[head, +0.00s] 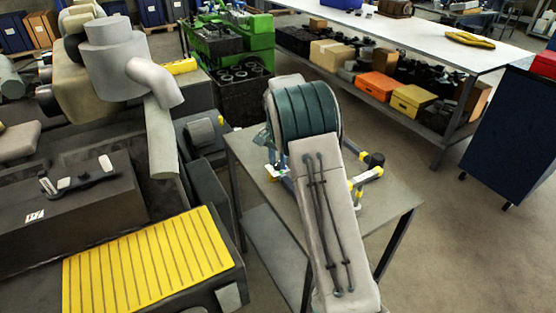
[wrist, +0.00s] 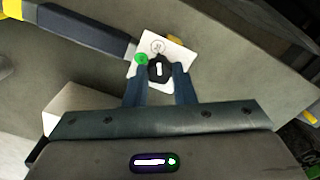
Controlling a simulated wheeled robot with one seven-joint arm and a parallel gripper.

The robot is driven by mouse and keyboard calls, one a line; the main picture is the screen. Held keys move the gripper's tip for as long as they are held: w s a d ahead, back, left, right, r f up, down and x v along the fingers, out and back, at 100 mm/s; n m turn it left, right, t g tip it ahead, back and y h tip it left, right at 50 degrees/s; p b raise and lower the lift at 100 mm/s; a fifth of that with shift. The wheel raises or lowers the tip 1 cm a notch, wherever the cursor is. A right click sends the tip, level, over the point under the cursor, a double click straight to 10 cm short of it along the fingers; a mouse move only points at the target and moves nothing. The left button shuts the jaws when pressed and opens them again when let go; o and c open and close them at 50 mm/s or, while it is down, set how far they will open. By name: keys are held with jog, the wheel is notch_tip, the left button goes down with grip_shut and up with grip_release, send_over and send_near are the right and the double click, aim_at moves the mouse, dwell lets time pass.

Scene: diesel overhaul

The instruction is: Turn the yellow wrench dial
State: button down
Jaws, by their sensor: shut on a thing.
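In the wrist view, a white plate (wrist: 178,56) with a printed mark and a green dot carries a small black dial (wrist: 159,66) with a white mark. My gripper (wrist: 159,72) has one dark finger on each side of the black dial and is shut on it. A dark wrench-like bar (wrist: 82,27) with a yellow end runs from the upper left to the plate, and a bit of yellow shows behind the plate. Yellow, black and white pieces (head: 368,176) show beside my arm there.
The small grey worktable (head: 390,205) under my arm has bare room at its right. A large engine block (head: 70,215) with a yellow ribbed panel (head: 150,265) stands close on the left. A long bench (head: 420,40) with boxes below stands behind, and a dark blue cabinet (head: 510,135) at right.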

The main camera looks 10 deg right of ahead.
aim_at(278, 165)
jog(key=c, duration=1.2)
grip_release()
notch_tip(278, 165, up, 14)
jog(key=shift+b, duration=0.45)
jog(key=s+r+n+t, duration=0.1)
jog(key=s+r+n, duration=0.1)
jog(key=s, duration=0.7)
jog(key=s+r+n+t, duration=0.1)
jog(key=s+r+n, duration=0.15)
jog(key=s, duration=0.65)
jog(key=s+f+n, duration=0.2)
jog(key=s+f, duration=0.1)
jog(key=s, duration=0.6)
jog(key=s+f+n+t, duration=0.1)
jog(key=s+f+n, duration=0.1)
jog(key=s, duration=0.8)
jog(key=shift+f, duration=0.6)
